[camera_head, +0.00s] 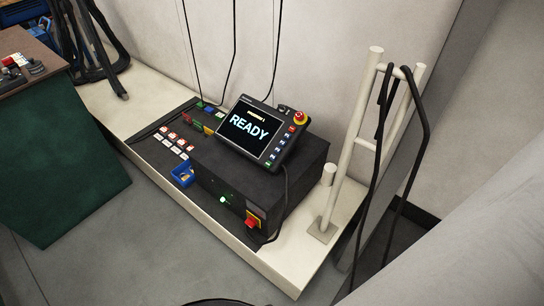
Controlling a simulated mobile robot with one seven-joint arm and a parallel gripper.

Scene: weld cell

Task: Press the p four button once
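A teach pendant (250,132) lies tilted on a dark box on the pale bench. Its screen reads "READY" under a smaller line of text. A column of small keys (280,144) runs down its right side, and a red emergency-stop knob on a yellow base (300,118) sits at its upper right corner. Left of the box is a group of white and orange-red labelled pieces (173,143), in rows. The labels on the keys and pieces are too small to read, so I cannot tell which is p four. My gripper is not in view.
A pale post frame (351,145) with hanging black cables stands right. Floor is open at lower left.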

